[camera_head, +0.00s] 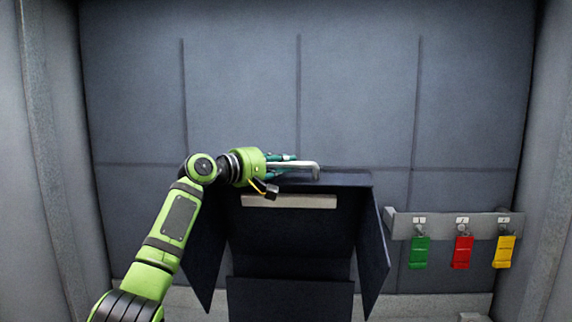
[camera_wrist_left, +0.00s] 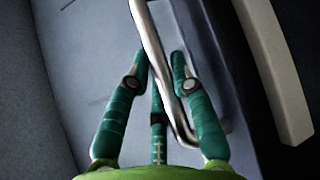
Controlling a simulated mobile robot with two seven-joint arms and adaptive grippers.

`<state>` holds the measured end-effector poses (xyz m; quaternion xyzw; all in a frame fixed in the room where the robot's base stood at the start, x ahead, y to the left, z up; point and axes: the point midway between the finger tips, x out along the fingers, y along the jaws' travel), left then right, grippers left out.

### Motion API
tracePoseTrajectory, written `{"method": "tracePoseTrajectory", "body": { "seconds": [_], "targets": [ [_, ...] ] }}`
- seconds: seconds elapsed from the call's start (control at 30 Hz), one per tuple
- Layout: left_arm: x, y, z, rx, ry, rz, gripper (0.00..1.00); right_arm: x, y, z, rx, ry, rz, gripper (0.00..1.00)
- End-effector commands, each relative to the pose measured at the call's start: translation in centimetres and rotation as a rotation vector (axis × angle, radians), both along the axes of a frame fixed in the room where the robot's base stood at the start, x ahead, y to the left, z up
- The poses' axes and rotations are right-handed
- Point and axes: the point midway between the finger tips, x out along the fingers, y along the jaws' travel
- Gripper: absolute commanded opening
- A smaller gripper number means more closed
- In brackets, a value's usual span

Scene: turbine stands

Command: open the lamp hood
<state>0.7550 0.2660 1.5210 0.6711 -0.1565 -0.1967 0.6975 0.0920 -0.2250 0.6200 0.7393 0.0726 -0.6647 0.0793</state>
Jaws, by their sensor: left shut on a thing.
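The lamp hood (camera_head: 325,180) is a dark, box-like housing in the middle of the head view, with a pale bar (camera_head: 288,201) under its top edge. A silver bent handle (camera_head: 312,166) is at its top; it also crosses the left wrist view (camera_wrist_left: 152,45). My left gripper (camera_head: 290,165) comes in from the left at the hood's top, with green fingers shut around the handle. In the left wrist view, the fingers (camera_wrist_left: 160,75) lie on both sides of the bar. My arm and gripper hide the hood's upper left corner. My right gripper is not in view.
Dark side panels (camera_head: 373,250) flank the housing, and a lower dark panel (camera_head: 290,300) stands in front. At the right, green (camera_head: 419,252), red (camera_head: 462,252) and yellow (camera_head: 504,252) tags hang from a grey rail (camera_head: 442,219). A grey panelled wall (camera_head: 350,90) stands behind.

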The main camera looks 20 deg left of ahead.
Motion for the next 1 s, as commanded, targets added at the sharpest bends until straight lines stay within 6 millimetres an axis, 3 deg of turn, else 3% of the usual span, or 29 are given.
{"method": "tracePoseTrajectory", "body": {
  "seconds": [0.2, 0.4, 0.43, 0.47, 0.83, 1.0],
  "targets": [
    [0.1, -0.1, -0.7, 0.005, 0.020, -0.003, 0.00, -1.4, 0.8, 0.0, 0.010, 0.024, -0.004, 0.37],
    [0.1, -0.1, -0.7, 0.007, 0.020, -0.003, 0.00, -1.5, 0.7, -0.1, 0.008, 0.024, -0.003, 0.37],
    [0.1, -0.1, -0.7, 0.007, 0.020, -0.003, 0.35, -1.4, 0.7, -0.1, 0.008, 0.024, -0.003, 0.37],
    [0.1, -0.1, -0.7, 0.007, 0.020, -0.003, 0.47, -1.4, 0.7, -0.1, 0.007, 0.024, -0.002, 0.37],
    [0.0, 0.1, -0.3, 0.002, 0.012, -0.001, 0.49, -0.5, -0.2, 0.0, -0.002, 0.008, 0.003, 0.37],
    [-1.2, 0.9, -0.2, 0.002, 0.010, 0.000, 0.49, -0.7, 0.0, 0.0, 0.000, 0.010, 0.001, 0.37]
  ]
}}
